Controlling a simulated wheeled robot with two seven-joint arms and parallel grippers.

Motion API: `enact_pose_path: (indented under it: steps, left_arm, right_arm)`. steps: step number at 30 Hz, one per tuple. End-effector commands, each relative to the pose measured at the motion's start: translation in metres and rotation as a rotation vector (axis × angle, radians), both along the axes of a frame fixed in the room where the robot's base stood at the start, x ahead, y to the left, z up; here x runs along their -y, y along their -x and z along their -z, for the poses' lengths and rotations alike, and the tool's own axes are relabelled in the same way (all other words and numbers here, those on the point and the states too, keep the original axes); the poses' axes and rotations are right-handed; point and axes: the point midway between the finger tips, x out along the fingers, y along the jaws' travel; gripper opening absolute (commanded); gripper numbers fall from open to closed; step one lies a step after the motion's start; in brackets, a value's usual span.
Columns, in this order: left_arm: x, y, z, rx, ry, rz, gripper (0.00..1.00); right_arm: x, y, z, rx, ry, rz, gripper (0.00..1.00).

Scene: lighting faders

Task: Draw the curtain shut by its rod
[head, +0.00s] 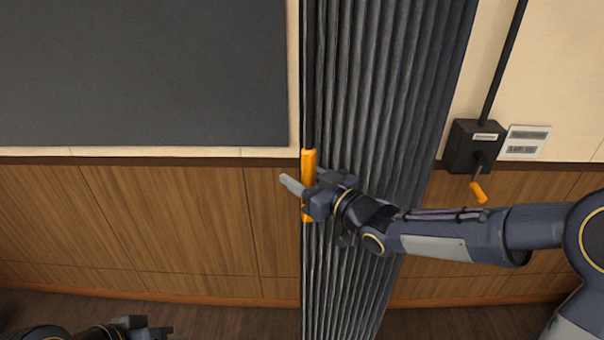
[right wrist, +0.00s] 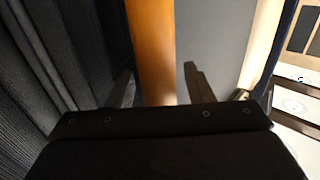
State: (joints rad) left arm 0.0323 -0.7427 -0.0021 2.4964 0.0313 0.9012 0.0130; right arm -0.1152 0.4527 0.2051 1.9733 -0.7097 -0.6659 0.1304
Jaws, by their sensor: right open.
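The grey pleated curtain (head: 375,90) hangs bunched in folds at the middle of the head view. Its rod, dark above with an orange handle (head: 308,164), hangs along the curtain's left edge. My right gripper (head: 297,187) is at the orange handle, coming from the right across the curtain. In the right wrist view the orange handle (right wrist: 152,50) stands between the two spread fingers (right wrist: 158,85), with gaps on both sides. The curtain (right wrist: 40,60) is to its left there. My left gripper (head: 150,330) shows only partly at the bottom left of the head view, away from the curtain.
A dark panel (head: 140,75) fills the wall left of the curtain, above wood panelling (head: 170,220). A black crank box (head: 473,146) with an orange handle (head: 479,191) is on the wall at right, beside a small label plate (head: 525,142). Space left of the rod is free.

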Motion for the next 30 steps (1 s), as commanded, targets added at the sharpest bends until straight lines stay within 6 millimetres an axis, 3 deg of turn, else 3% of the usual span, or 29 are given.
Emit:
enact_pose_path:
  steps: [7,17,25,30]
  left_arm:
    - [0.000,0.000,0.000,0.000,0.000,0.000,0.00]
    - [0.000,0.000,0.000,0.000,0.000,0.000,0.00]
    - [0.000,0.000,0.002,0.000,0.000,0.000,0.00]
    - [0.000,0.000,0.017,0.000,0.000,0.000,0.00]
  right_arm:
    - [0.000,0.000,0.000,-0.001,0.001,0.001,0.45]
    - [0.000,0.000,0.000,0.000,0.001,0.000,0.01]
    - [-0.002,0.000,0.001,0.001,0.001,0.000,0.00]
    - [-0.015,0.000,0.004,0.004,-0.001,-0.004,0.00]
